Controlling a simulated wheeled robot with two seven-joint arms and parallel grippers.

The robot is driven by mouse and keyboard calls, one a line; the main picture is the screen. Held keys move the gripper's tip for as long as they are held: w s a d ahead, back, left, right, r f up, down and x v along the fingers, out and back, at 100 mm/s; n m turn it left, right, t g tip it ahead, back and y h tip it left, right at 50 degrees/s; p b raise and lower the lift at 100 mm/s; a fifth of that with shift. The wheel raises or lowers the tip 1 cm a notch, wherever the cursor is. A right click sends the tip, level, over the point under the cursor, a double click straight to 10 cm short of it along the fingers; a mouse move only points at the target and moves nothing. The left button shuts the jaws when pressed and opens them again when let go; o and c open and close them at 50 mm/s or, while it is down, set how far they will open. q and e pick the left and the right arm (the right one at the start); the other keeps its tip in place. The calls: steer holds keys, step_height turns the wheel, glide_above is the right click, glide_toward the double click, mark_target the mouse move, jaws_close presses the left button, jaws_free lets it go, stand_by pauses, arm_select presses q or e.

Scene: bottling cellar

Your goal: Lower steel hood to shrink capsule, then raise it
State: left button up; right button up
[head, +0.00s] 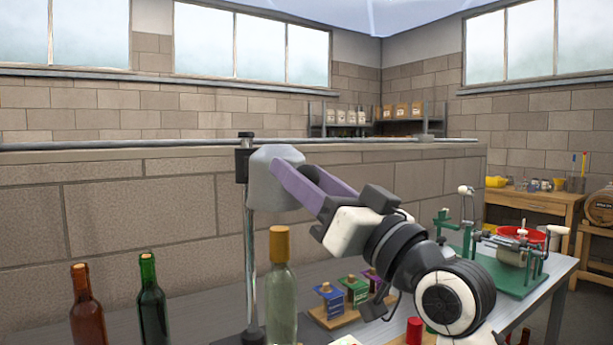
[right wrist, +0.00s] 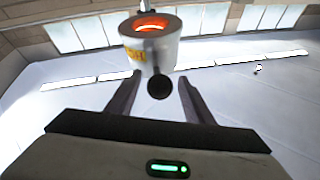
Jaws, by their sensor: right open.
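The grey steel hood (head: 270,190) hangs on an upright rod stand (head: 250,270), above and slightly left of a pale clear bottle (head: 282,305) with a gold capsule (head: 279,245) on its neck. A clear gap shows between hood and capsule. My right gripper (head: 292,170) is open at the hood's right side. In the right wrist view the hood (right wrist: 148,52) shows a glowing orange ring inside and a yellow label. A dark round knob (right wrist: 160,88) on it lies between my open fingers, with gaps both sides. My left gripper is out of view.
A brown bottle (head: 87,310) and a green bottle (head: 152,305) stand at the left. Coloured blocks on a wooden base (head: 330,318) and a green-based device (head: 510,270) stand on the grey table. A red cylinder (head: 414,331) is near my right arm.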

steer(key=shift+c, duration=0.4)
jaws_close()
step_height(320, 180, down, 11)
steer(key=b, duration=0.4)
steer(key=shift+b, duration=0.4)
steer(key=shift+f, duration=0.15)
steer(key=shift+c, duration=1)
jaws_free()
steer(key=shift+o, duration=1.4)
